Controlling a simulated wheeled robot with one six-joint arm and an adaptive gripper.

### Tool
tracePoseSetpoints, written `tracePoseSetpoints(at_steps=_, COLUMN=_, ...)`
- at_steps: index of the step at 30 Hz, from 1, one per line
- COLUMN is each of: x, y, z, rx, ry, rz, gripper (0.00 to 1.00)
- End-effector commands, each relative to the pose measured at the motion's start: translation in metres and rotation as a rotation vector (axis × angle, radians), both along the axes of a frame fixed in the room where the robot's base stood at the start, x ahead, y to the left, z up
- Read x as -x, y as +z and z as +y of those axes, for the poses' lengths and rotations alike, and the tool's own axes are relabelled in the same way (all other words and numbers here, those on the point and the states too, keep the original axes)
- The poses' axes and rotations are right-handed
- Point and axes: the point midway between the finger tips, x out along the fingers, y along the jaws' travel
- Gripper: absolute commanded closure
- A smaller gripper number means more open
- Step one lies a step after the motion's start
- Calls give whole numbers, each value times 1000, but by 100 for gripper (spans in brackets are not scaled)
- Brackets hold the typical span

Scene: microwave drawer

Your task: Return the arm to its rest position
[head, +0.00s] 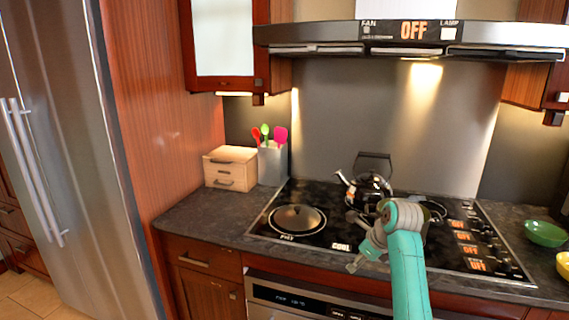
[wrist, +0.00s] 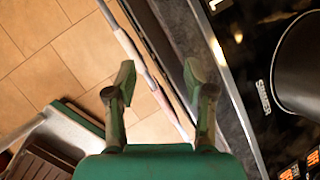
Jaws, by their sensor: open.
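My gripper (head: 354,242) is at the end of my teal arm, over the front part of the cooktop in the head view. In the wrist view my gripper (wrist: 158,76) shows its two fingers spread apart, with nothing between them. The fingers point along the cooktop's front edge, with the tiled floor seen beyond. The arm reaches up from the bottom of the head view and hides part of the cooktop and the oven front below.
The black cooktop (head: 275,238) carries a lidded pan (head: 297,217) and a kettle (head: 370,186) behind my gripper. A green bowl (head: 545,233) and a yellow bowl (head: 564,264) sit at right. A range hood (head: 330,36) hangs above. Tiled floor (wrist: 60,75) is open.

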Motion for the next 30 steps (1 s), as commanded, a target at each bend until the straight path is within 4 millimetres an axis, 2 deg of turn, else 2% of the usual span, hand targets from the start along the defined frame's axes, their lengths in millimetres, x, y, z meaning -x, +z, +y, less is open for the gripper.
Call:
tracePoseSetpoints(at_steps=1, x=5, y=-18, z=2, rx=11, ry=20, rz=-12, gripper=47)
tracePoseSetpoints(at_steps=8, x=35, y=-104, z=8, rx=107, ry=157, rz=-123, gripper=47)
tracePoseSetpoints(at_steps=15, x=85, y=-185, z=15, rx=246, ry=316, rz=-250, gripper=47)
tracePoseSetpoints(at_steps=21, x=138, y=-238, z=19, rx=377, ry=445, rz=-344, gripper=47)
tracePoseSetpoints(at_steps=27, x=200, y=-276, z=21, rx=526, ry=575, rz=-429, gripper=47)
tracePoseSetpoints(at_steps=30, x=232, y=-289, z=22, rx=605, ry=641, rz=-468, gripper=47)
